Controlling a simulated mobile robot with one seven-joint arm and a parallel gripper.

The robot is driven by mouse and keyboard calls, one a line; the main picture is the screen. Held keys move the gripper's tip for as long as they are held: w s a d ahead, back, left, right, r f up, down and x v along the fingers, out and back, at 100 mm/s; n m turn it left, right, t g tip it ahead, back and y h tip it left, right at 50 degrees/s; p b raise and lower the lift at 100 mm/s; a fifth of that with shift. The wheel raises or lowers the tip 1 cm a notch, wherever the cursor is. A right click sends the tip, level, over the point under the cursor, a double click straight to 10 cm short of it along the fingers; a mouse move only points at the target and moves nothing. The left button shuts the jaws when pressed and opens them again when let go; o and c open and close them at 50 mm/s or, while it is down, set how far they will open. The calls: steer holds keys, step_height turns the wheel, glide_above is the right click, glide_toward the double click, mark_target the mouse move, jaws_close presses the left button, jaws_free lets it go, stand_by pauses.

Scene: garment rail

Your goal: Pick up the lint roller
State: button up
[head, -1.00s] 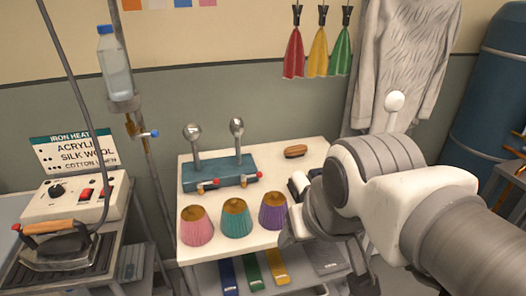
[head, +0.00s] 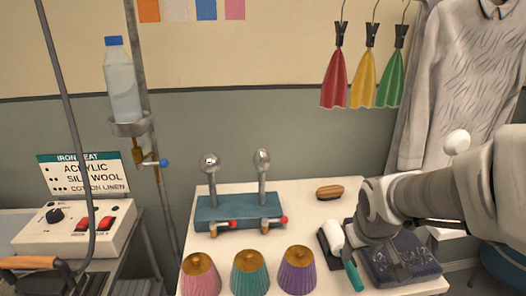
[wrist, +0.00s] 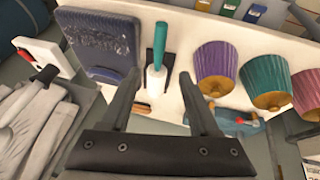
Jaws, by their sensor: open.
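The lint roller has a white roller head (head: 335,235) and a teal handle (head: 353,276). It lies on a small dark pad (head: 325,246) near the right part of the white table in the head view. In the wrist view the lint roller (wrist: 158,50) shows between and beyond my fingers, teal handle up in the picture. My gripper (wrist: 158,76) is open and empty, above the table.
Purple (head: 298,270), teal (head: 250,273) and pink (head: 200,275) fluted cups stand to the left. A wooden brush (head: 329,192) lies behind. A blue block with metal knobs (head: 240,211) stands at back left.

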steer(key=b, duration=0.2)
glide_above(352, 269)
steer(key=s+a, duration=0.1)
steer(key=s, duration=0.2)
step_height(352, 269, down, 8)
steer(key=shift+w+b+x, duration=0.15)
steer(key=shift+b+x, duration=0.05)
steer(key=shift+x, duration=1.25)
steer(key=shift+w+b+x, duration=0.2)
steer(key=shift+x, duration=1.2)
steer(key=shift+a+r, duration=0.1)
steer(key=shift+r, duration=0.05)
jaws_close()
